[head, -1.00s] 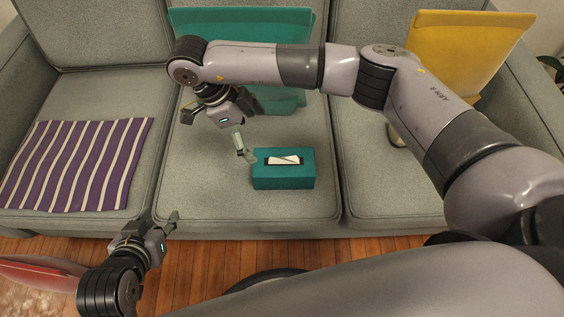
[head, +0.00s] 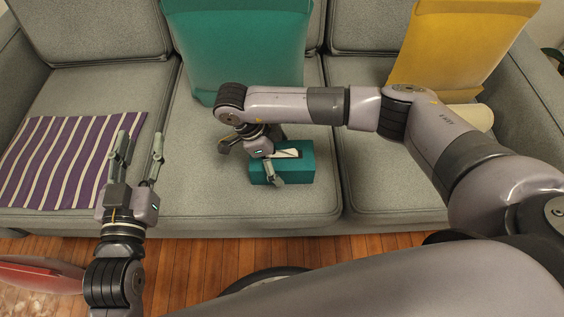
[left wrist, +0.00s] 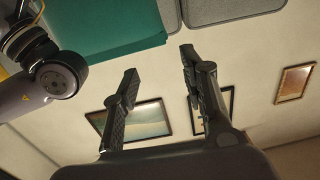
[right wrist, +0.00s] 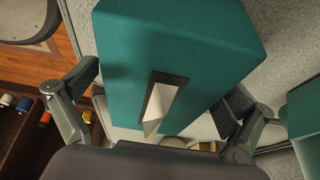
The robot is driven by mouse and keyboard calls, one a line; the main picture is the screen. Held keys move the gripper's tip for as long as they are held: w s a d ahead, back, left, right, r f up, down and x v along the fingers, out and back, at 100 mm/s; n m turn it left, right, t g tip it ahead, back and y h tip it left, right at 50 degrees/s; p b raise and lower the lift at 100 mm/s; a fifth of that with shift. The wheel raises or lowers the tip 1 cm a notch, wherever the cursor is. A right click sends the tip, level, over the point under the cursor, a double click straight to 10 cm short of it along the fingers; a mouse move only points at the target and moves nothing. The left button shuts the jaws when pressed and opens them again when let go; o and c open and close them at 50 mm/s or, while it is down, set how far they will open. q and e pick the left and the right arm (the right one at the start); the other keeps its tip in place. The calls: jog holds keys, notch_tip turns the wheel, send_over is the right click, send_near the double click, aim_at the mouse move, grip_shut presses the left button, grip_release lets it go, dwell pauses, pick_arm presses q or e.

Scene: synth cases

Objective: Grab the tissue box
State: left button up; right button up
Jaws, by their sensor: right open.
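The tissue box (head: 297,169) is teal with a white tissue in a dark-edged slot on top. It rests on the middle seat cushion near its front. My right gripper (head: 252,160) is open at the box's left end, with one finger in front of the box. In the right wrist view the tissue box (right wrist: 180,50) fills the middle, between the spread fingers of my right gripper (right wrist: 160,90). Whether a finger touches it I cannot tell. My left gripper (head: 139,148) is open and empty, before the left seat; its spread fingers also show in the left wrist view (left wrist: 158,78).
The grey sofa (head: 205,190) carries a purple striped cloth (head: 65,165) on the left seat, a teal cushion (head: 240,50) behind the box and a yellow cushion (head: 460,45) at right. My right arm crosses above the right seat. Wooden floor (head: 190,260) lies in front.

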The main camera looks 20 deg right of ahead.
jog(key=shift+x, duration=1.15)
pick_arm(q)
notch_tip(320, 180, up, 3)
jog(key=shift+d+f+t+h, duration=0.15)
jog(key=shift+t+h, duration=0.25)
jog(key=shift+t, duration=0.3)
pick_arm(e)
jog(key=shift+c, duration=0.3)
jog(key=c, duration=1.1)
jog(key=shift+r, duration=0.1)
